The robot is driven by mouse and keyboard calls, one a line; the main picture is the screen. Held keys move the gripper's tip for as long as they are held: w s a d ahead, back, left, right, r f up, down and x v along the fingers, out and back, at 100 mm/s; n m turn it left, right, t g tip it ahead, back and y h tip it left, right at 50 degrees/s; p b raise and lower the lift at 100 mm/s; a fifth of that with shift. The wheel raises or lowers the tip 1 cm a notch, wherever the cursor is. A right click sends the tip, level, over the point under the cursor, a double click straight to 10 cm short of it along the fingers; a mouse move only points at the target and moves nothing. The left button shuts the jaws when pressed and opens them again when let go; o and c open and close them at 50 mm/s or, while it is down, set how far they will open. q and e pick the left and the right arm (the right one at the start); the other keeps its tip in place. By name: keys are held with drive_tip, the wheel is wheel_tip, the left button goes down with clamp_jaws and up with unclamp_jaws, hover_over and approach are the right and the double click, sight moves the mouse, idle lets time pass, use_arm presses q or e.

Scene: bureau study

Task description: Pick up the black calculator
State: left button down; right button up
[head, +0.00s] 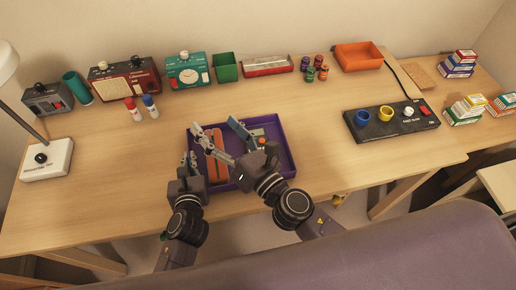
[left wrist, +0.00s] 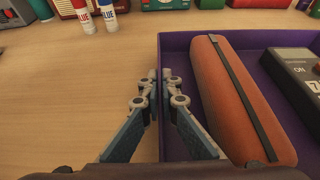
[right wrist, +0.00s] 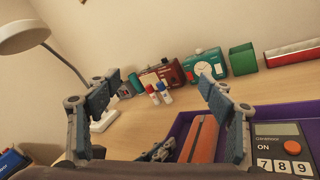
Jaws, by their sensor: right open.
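The black calculator (right wrist: 278,146) lies in the right part of the purple tray (head: 293,160), with an orange button and an "ON" label. It also shows at the right edge of the left wrist view (left wrist: 299,75). In the head view my right arm hides much of it. My right gripper (head: 214,126) is open and empty above the tray, over the orange case and left of the calculator. My left gripper (left wrist: 160,75) is at the tray's left wall, with one finger on each side of it, and looks shut on it.
An orange case (left wrist: 228,95) lies in the tray's left part, beside the calculator. Glue sticks (head: 140,107), radios, a green box (head: 225,67) and several small jars stand behind. A black panel with cups (head: 390,125) is to the right.

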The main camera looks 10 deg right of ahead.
drive_tip(key=s+d+f+h, duration=0.3)
drive_tip(key=d+f+h, duration=0.2)
drive_tip(key=d+f, duration=0.1)
drive_tip(key=g+h, duration=0.3)
drive_tip(key=h, duration=0.1)
approach(258, 146)
drive_tip(key=x, duration=0.5)
drive_tip(key=shift+s+f, duration=0.1)
drive_tip(key=shift+f, duration=0.05)
drive_tip(key=shift+x, duration=2.65)
drive_tip(key=shift+c, duration=0.6)
drive_tip(key=c, duration=1.3)
